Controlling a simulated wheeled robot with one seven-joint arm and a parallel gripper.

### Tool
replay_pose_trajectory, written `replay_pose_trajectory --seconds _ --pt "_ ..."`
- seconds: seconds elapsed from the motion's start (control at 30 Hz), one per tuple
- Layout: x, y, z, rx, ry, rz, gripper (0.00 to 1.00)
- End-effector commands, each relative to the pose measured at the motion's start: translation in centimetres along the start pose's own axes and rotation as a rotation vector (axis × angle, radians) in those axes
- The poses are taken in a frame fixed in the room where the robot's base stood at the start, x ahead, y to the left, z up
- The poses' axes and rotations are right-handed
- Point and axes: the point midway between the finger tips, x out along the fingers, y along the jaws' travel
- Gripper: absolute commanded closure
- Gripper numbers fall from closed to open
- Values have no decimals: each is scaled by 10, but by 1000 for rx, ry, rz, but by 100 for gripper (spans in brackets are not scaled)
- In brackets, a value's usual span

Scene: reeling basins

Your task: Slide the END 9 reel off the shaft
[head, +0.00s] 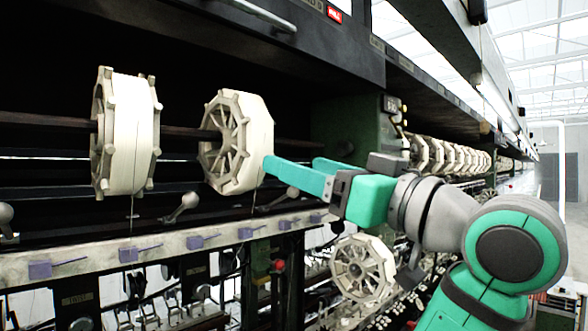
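Two cream reels with pegged rims sit on a dark horizontal shaft (45,120). The left reel (131,135) shows nearly edge-on; the right reel (238,140) shows its spoked face. No END 9 marking is readable, so I cannot tell which reel bears it. My gripper (292,164) has two green fingers pointing left, spread apart with nothing seen between them. The nearer fingertip overlaps the right reel's right edge in the picture; I cannot tell whether it touches. The shaft's far end is not clearly visible.
A pale rail (80,265) with several purple blocks (195,242) runs below the reels. Knobbed levers (183,205) stand above it. Another reel (362,270) is low behind my arm. A row of reels (450,157) recedes at right. A dark beam (200,40) hangs overhead.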

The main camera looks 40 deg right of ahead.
Motion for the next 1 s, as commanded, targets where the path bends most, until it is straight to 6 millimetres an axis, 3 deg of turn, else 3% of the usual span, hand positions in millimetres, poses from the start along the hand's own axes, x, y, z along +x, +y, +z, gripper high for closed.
replay_pose_trajectory --seconds 1.0 --pt "96 1 0 0 -2 2 28"
